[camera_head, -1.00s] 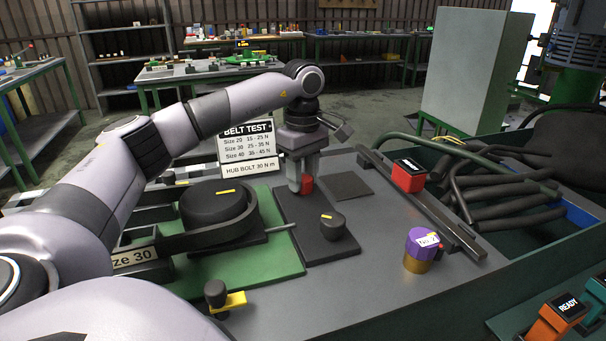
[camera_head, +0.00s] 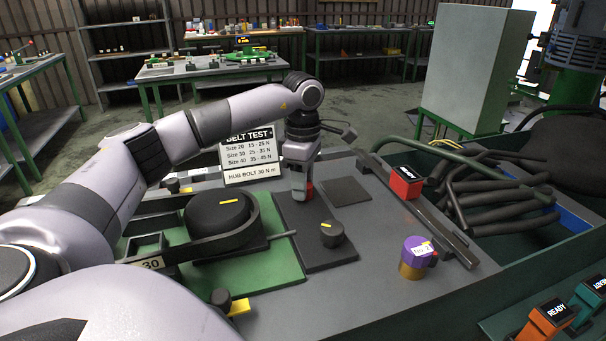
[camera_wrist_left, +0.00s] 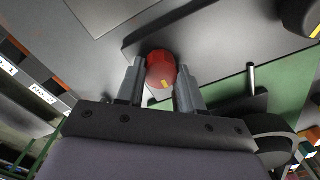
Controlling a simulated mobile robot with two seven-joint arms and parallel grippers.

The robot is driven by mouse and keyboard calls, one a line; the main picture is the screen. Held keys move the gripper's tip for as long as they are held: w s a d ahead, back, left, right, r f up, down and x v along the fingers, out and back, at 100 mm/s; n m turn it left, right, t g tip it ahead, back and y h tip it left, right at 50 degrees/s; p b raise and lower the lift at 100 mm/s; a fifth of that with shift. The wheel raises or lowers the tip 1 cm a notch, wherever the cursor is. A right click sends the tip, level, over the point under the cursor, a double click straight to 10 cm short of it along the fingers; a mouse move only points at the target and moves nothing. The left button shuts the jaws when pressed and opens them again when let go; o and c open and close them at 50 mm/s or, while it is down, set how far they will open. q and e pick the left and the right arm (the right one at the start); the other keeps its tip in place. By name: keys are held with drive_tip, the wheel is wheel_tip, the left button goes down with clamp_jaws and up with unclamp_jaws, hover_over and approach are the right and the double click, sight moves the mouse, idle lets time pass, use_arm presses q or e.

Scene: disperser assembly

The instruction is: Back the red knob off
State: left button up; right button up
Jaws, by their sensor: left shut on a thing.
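The red knob (camera_head: 309,190) sits at the far end of the dark plate on the bench, mostly hidden behind my left gripper (camera_head: 302,192) in the head view. The left gripper points down and is shut on the knob. My right gripper is not in view.
A black cylinder (camera_head: 332,234) stands on the same dark plate. A black pulley (camera_head: 217,212) sits on the green board to the left. A purple-topped cylinder (camera_head: 417,252) and a red box (camera_head: 404,182) stand to the right. The belt test sign (camera_head: 249,157) stands behind.

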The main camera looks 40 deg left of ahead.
use_arm(q)
drive_tip(key=n+p, duration=0.2)
drive_tip(key=n, duration=0.2)
drive_tip(key=shift+r+n, duration=0.1)
drive_tip(key=shift+n, duration=0.3)
drive_tip(key=n+p, duration=0.1)
drive_tip(key=n, duration=0.2)
drive_tip(key=shift+s+d+n, duration=0.1)
drive_tip(key=shift+n, duration=0.2)
drive_tip(key=n+p, duration=0.2)
drive_tip(key=n, duration=0.2)
drive_tip(key=shift+d+n+p, duration=0.1)
drive_tip(key=shift+n+p, duration=0.35)
drive_tip(key=shift+n, duration=1.35)
drive_tip(key=o, duration=1)
drive_tip(key=shift+o, duration=0.2)
